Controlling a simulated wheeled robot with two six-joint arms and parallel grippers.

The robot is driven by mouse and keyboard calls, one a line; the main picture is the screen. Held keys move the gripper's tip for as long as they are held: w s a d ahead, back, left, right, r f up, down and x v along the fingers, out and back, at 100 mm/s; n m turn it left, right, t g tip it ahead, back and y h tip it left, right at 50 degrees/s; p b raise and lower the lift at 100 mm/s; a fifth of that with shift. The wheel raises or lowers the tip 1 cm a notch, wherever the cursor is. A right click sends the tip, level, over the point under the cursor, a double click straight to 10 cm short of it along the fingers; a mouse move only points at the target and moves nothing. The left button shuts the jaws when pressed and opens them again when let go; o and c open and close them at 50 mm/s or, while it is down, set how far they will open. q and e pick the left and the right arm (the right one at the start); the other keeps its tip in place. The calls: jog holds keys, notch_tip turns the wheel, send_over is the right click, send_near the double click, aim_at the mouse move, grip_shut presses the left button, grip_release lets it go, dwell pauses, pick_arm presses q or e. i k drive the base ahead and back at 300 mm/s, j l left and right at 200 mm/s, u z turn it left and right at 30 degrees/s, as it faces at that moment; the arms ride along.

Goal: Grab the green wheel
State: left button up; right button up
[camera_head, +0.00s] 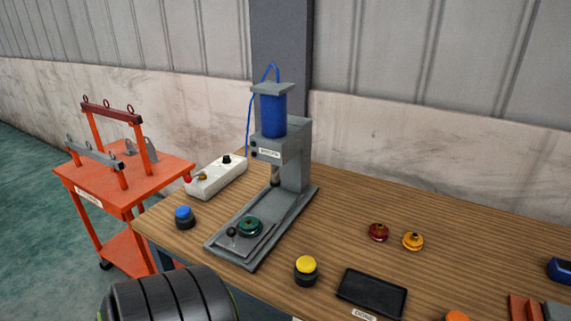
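The green wheel (249,226) lies on the flat base of the grey press (294,171), toward the front end. It sits on a small grey plate, next to a dark round knob (231,232). The press ram (275,176) stands above and behind the wheel, apart from it. Nothing touches the wheel from above. Neither of my grippers shows in the head view.
A blue-topped button (184,217) and a white control box (217,177) stand left of the press. A yellow-topped button (306,269) and a black tray (371,293) are at the front. Red (378,232) and orange (413,241) wheels lie right. An orange cart (150,176) stands left.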

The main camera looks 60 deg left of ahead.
aim_at(253, 227)
jog(key=k+j+z, duration=0.35)
jog(key=k+j, duration=0.2)
jog(key=j, duration=0.35)
jog(key=k+j+z, duration=0.35)
jog(key=k+j, duration=0.3)
jog(key=j, duration=0.1)
